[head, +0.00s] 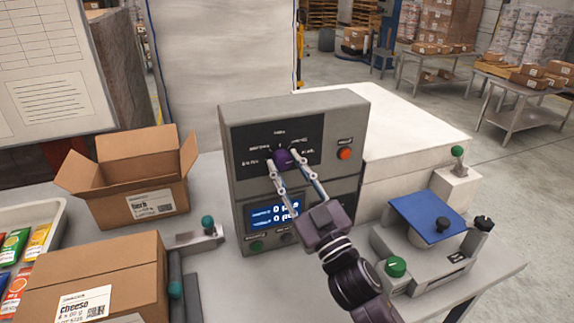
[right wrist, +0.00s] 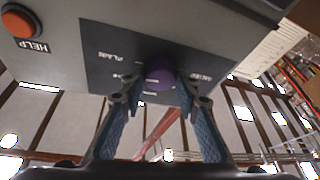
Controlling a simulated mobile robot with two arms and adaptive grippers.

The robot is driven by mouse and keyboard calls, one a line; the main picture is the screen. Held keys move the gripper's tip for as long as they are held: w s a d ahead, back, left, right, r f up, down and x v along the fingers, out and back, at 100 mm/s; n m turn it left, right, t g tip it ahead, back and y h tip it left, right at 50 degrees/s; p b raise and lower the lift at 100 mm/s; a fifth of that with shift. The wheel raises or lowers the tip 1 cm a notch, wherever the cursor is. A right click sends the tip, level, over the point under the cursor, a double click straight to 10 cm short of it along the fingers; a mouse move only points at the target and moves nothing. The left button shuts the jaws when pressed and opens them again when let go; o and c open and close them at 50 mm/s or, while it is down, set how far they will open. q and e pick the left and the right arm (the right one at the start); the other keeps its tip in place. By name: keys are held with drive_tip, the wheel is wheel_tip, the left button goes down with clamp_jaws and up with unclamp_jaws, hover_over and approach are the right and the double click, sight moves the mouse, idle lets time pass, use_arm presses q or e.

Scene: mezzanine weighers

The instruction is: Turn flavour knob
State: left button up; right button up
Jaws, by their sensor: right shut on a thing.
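The flavour knob (head: 283,158) is a round purple knob on the dark upper panel of a grey control box (head: 350,108). Labels stand around it, too small to read surely. My right gripper (head: 286,168) reaches up from the lower right, its two fingers shut on the knob, one on each side. In the right wrist view the purple knob (right wrist: 160,72) sits between the fingertips (right wrist: 158,95), against the panel. My left gripper is not in view.
A red button (head: 345,153) sits right of the knob, and a blue display (head: 274,214) below. An open herb box (head: 130,195) and a cheese box (head: 100,275) stand at the left. A weigher with a blue plate (head: 428,212) stands at the right.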

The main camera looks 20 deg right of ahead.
drive_tip(key=n+y+p, duration=0.1)
drive_tip(key=n, duration=0.1)
drive_tip(key=n+g+y+p, duration=0.1)
drive_tip(key=n+p, duration=0.2)
drive_tip(key=n, duration=0.1)
drive_tip(key=shift+d+r+g+y+p, duration=0.1)
drive_tip(key=shift+r+g+y+p, duration=0.2)
drive_tip(key=shift+g+y+p, duration=0.1)
drive_tip(key=shift+f+n+g+y+p, duration=0.1)
drive_tip(key=shift+n+g+y+p, duration=0.2)
drive_tip(key=shift+n+p, duration=0.75)
drive_tip(key=shift+f+n+g+y+p, duration=0.1)
drive_tip(key=shift+n+g+p, duration=0.45)
drive_tip(key=shift+n, duration=0.7)
drive_tip(key=o, duration=1.2)
drive_tip(key=shift+c, duration=0.2)
drive_tip(key=shift+s, duration=0.1)
drive_tip(key=v, duration=1.1)
drive_tip(key=shift+s+d, duration=0.15)
drive_tip(key=shift+s, duration=0.2)
drive_tip(key=shift+f, duration=0.2)
